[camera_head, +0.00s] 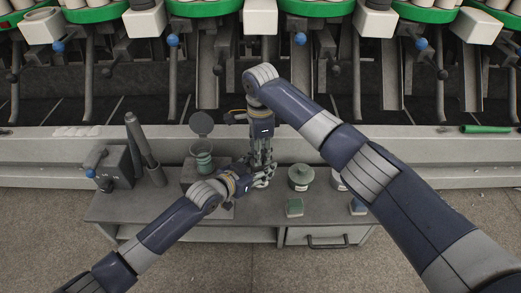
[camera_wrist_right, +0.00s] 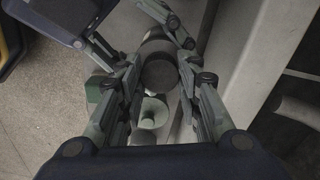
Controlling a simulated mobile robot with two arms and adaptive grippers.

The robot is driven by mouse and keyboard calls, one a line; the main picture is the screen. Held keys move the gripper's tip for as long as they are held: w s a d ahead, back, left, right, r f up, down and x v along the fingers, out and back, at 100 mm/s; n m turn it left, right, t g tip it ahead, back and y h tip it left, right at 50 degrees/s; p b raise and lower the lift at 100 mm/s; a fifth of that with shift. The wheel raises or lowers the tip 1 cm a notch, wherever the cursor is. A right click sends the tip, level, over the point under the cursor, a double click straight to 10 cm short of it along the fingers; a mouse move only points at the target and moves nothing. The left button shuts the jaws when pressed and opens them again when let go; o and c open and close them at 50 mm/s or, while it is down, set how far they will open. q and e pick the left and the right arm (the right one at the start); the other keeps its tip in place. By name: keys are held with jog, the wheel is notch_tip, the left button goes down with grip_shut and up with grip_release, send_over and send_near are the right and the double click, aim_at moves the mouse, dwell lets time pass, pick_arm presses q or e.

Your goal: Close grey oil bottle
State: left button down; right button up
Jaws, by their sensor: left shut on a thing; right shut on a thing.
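A dark grey cylinder, which looks like the grey oil bottle (camera_wrist_right: 160,72), stands between the fingers in the right wrist view; its round end faces the camera. Whether a cap sits on it, and how tightly, I cannot tell. My right gripper (camera_head: 262,160) points down over the bench and is shut on it, with fingers on both sides (camera_wrist_right: 158,92). My left gripper (camera_head: 262,179) reaches in from the left, low and close to the right one, and is shut on the bottle too. In the head view the fingers hide most of the bottle.
The bench (camera_head: 250,208) also holds a green-and-white jar (camera_head: 300,177), a small green block (camera_head: 294,208), a bluish block (camera_head: 358,207), a green container (camera_head: 204,160) with a round lid raised, and a grey lever box (camera_head: 114,168). The winder's rail (camera_head: 420,150) runs behind.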

jog(key=m, duration=0.7)
jog(key=shift+a, duration=0.1)
jog(key=m, duration=0.4)
jog(key=shift+a, duration=0.1)
jog(key=shift+w+a+r+m, duration=0.1)
jog(key=shift+w+r+m, duration=0.1)
jog(key=shift+m, duration=0.7)
jog(key=shift+s+d+f+m, duration=0.1)
jog(key=shift+d+m, duration=0.2)
jog(key=shift+m, duration=0.6)
jog(key=o, duration=0.7)
